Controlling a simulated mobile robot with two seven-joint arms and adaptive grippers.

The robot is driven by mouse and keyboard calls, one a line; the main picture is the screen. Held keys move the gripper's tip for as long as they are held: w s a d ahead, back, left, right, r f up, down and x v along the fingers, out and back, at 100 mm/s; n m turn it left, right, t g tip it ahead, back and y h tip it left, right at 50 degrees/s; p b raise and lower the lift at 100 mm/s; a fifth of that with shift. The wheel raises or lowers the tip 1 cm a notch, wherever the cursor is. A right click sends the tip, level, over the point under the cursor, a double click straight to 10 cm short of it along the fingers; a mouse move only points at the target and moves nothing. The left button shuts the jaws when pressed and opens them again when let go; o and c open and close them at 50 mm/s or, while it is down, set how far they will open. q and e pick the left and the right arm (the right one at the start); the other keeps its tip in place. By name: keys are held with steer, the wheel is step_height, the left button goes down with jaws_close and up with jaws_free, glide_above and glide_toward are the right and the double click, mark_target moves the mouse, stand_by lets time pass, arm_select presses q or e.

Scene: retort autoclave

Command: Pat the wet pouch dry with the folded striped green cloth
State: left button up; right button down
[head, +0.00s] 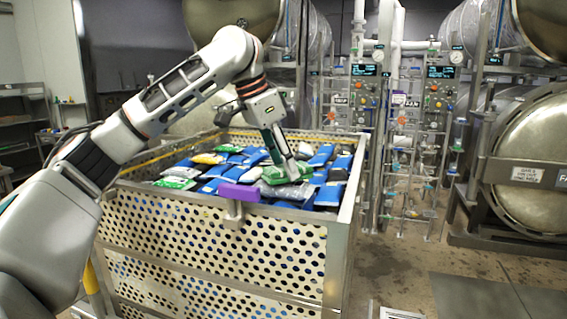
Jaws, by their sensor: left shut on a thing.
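My left gripper (287,163) points down into the crate and is shut on the folded green cloth (270,176). The cloth lies low, at the level of the pouches, and its stripes are hard to make out. A silver-grey pouch (288,191) lies right under and in front of the cloth, which seems to touch it. I cannot see whether the pouch is wet. The fingers and cloth hide part of what lies beneath. My right gripper is not in view.
A perforated metal crate (220,245) holds many blue, silver and green pouches. A purple block (239,192) sits on its front rim. Pipes and control panels (365,95) stand behind, and a round retort door (535,155) is at right. The floor (400,270) right of the crate is clear.

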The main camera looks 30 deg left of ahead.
arm_select(q)
steer(key=shift+f, duration=0.55)
stand_by(1.3)
steer(key=shift+r, duration=3.55)
